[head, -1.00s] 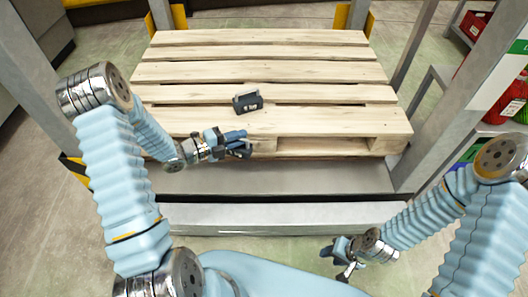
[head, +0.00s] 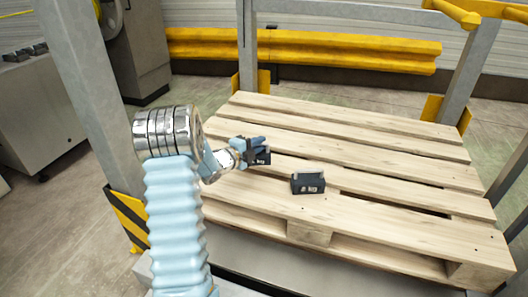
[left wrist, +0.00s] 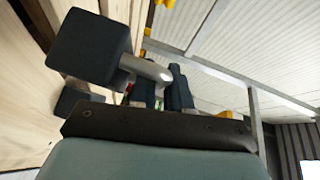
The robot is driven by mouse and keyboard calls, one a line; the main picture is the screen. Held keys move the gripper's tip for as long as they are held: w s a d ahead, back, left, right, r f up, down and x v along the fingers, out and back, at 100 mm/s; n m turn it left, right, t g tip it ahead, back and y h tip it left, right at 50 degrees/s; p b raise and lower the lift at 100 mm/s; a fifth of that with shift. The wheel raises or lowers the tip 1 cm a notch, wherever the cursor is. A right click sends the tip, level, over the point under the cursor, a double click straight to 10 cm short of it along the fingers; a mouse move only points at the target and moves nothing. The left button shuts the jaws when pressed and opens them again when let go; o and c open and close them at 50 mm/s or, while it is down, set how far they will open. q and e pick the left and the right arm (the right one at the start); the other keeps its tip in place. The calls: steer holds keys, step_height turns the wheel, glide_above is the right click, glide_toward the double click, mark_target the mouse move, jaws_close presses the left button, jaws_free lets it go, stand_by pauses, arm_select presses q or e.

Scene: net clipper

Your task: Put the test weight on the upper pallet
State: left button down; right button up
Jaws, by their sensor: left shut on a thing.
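The wooden pallet (head: 400,173) lies in the head view, raised within a grey metal frame. A small dark test weight with a pale label (head: 308,184) stands on its near boards, left of centre. My left gripper (head: 256,146) is over the pallet's left part, left of and beyond that weight, shut on a second dark weight with a pale label (head: 262,158). I cannot tell whether the held weight touches the boards. The left wrist view shows the dark fingers (left wrist: 162,88), a dark block and wooden boards at the left. My right gripper is out of view.
Grey posts (head: 92,95) stand at the pallet's corners, the near left one with a black-and-yellow striped guard (head: 128,218). A yellow rail (head: 310,50) runs behind. Grey cabinets (head: 45,90) stand at the left. Most of the pallet's right side is clear.

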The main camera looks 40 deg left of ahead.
mark_target(259, 162)
arm_select(q)
steer(key=shift+f+b, duration=1.1)
steer(key=shift+f, duration=1.85)
steer(key=shift+f+b, duration=0.55)
steer(key=shift+b, duration=0.1)
steer(key=c, duration=1)
jaws_free()
steer(key=shift+d, duration=0.1)
steer(key=shift+f, duration=0.2)
steer(key=s, duration=0.4)
steer(key=s+a+r, duration=0.1)
steer(key=s, duration=0.4)
steer(key=s+r, duration=0.1)
steer(key=s, duration=0.3)
steer(key=shift+s+a, duration=0.2)
steer(key=shift+s, duration=0.15)
